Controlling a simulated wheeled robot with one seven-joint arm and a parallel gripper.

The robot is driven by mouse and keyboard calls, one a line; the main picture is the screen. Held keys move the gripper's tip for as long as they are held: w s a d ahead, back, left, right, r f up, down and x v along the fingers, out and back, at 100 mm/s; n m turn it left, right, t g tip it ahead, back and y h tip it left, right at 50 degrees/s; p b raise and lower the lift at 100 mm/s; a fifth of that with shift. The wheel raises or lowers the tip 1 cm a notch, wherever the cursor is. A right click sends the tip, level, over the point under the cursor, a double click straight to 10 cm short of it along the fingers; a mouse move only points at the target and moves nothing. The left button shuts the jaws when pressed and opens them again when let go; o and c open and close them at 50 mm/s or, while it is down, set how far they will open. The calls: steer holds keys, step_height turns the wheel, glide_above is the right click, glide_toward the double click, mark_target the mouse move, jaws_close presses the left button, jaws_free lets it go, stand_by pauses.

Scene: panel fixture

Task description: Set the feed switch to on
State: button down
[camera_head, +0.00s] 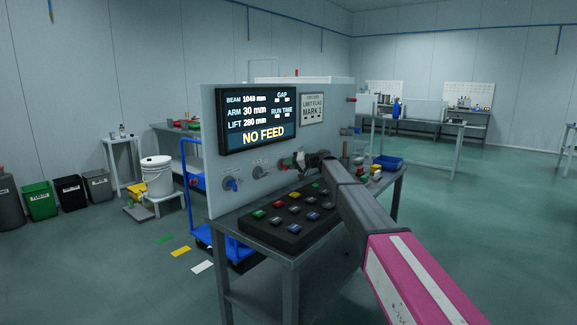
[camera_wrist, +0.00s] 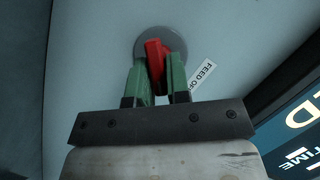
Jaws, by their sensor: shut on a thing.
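The feed switch's red handle (camera_wrist: 155,54) sits on a round grey plate (camera_wrist: 178,42) on the panel in the wrist view. My gripper (camera_wrist: 158,72) has green fingers on both sides of the red handle and is shut on it. A white label (camera_wrist: 203,76) reading "FEED O…" lies beside the right finger, its end partly hidden. In the head view my gripper (camera_head: 297,163) is at the panel's right part; the handle is too small there to make out clearly. The panel's display (camera_head: 256,118) reads "NO FEED" in yellow.
Blue-handled (camera_head: 232,184) and grey (camera_head: 260,171) switches sit left of my gripper on the panel (camera_head: 211,180). A black box of coloured buttons (camera_head: 285,224) lies on the bench below my arm. A blue trolley (camera_head: 190,185) stands behind left.

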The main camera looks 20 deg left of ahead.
steer(key=m, duration=0.1)
steer(key=m+y, duration=0.1)
steer(key=shift+w+d+f+m+g, duration=0.1)
steer(key=shift+w+f+m+g, duration=0.1)
steer(key=shift+m+g, duration=0.2)
steer(key=m, duration=0.1)
steer(key=m+y, duration=0.1)
steer(key=m, duration=0.1)
steer(key=shift+f+m+g+y, duration=0.2)
steer(key=shift+m+g+y, duration=0.1)
steer(key=c, duration=1.2)
jaws_free()
steer(key=shift+o, duration=0.2)
steer(key=d, duration=1)
steer(key=shift+d, duration=0.4)
steer(key=shift+d+f, duration=0.1)
steer(key=shift+d, duration=0.05)
